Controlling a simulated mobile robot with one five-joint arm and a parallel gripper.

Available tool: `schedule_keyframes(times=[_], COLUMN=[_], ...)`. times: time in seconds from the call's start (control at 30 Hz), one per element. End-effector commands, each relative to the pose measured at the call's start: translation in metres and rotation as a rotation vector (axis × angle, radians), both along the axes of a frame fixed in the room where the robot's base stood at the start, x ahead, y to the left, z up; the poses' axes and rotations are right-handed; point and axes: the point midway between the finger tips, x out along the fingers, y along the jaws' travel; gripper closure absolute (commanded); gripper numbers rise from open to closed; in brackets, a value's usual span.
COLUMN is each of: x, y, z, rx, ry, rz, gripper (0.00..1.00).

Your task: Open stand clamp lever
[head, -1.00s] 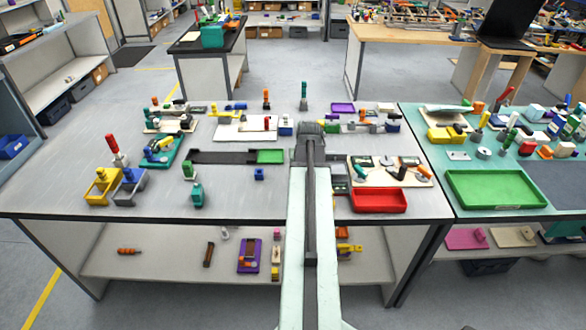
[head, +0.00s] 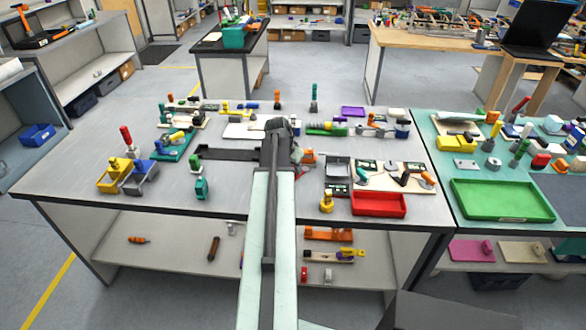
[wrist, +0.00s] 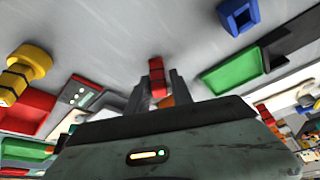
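My gripper (wrist: 158,88) shows in the wrist view with its two grey fingers apart. A red block-like piece, possibly the clamp lever (wrist: 157,76), stands between or just beyond the fingertips. A bit of orange (wrist: 166,101) shows below it. I cannot tell whether the fingers touch the red piece. In the head view my arm reaches over the bench and hides the fingertips. An orange fixture (head: 308,157), possibly the stand clamp, sits just right of the arm's end. Its lever cannot be made out there.
A red tray (head: 378,204) and a yellow knobbed piece (head: 326,203) stand to the right of my arm. A dark strip (head: 220,153) lies to the left. Several fixtures line the bench's back.

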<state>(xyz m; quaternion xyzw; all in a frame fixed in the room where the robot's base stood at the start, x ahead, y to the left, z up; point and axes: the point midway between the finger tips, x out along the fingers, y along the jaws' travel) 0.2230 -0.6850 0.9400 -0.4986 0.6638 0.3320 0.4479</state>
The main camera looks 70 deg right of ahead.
Motion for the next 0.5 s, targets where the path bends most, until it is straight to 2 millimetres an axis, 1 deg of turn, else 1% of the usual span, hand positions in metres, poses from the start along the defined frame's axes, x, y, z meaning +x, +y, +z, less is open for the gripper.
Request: schedule_keyframes(times=[0.13, 0.37, 0.5], x=[-0.007, -0.007, -0.006], y=[-0.003, -0.003, 0.000], z=[0.000, 0.001, 0.012], rx=[0.000, 0.000, -0.001], ry=[0.000, 0.002, 0.003], rz=[-0.010, -0.009, -0.007], gripper=[0.58, 0.58, 0.58])
